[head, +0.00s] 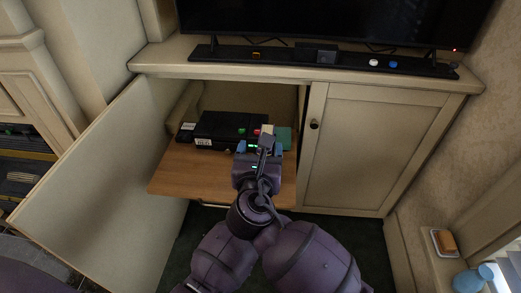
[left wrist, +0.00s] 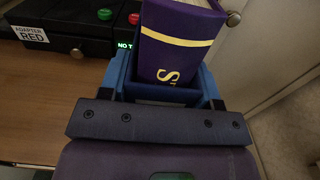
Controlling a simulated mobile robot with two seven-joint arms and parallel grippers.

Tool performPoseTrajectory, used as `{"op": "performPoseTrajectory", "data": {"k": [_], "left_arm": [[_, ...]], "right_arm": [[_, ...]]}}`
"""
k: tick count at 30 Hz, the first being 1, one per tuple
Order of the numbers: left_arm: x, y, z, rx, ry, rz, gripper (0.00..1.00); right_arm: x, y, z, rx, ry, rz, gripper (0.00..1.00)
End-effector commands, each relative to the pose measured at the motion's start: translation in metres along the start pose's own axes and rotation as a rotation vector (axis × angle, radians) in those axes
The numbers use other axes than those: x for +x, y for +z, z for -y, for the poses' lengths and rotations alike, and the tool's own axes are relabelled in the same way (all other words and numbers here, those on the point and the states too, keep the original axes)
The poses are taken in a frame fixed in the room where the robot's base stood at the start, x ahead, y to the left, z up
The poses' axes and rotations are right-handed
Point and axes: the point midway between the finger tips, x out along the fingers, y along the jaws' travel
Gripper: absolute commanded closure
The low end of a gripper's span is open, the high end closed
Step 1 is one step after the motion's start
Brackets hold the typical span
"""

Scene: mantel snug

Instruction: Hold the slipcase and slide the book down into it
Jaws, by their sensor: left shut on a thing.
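In the head view the gripper hides most of the book; a cream patch (head: 267,129) shows just above the fingers. My right gripper is not in view.
A black box (head: 225,128) with green and red buttons and a white label sits on the wooden shelf (head: 180,178). The open cabinet door (head: 105,180) is at the left, the shut door (head: 368,145) at the right. The shelf's front left is clear.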

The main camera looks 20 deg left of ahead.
Motion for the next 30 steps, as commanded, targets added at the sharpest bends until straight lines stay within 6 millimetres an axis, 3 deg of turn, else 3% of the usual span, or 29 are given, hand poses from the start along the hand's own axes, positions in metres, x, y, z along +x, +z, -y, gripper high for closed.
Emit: {"op": "performPoseTrajectory", "data": {"k": [1, 7, 19, 30], "left_arm": [[0.001, 0.003, 0.001, -0.001, 0.0, 0.004, 0.41], [0.0, 0.002, 0.0, -0.001, 0.0, 0.003, 0.13], [-0.007, 0.0, 0.0, 0.0, 0.0, 0.0, 0.13], [-0.056, 0.0, 0.0, -0.001, 0.0, 0.0, 0.13]], "right_arm": [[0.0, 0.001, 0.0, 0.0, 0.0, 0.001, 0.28], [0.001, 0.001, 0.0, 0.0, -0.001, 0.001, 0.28], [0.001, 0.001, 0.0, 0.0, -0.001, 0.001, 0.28], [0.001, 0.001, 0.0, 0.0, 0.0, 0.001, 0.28]]}}
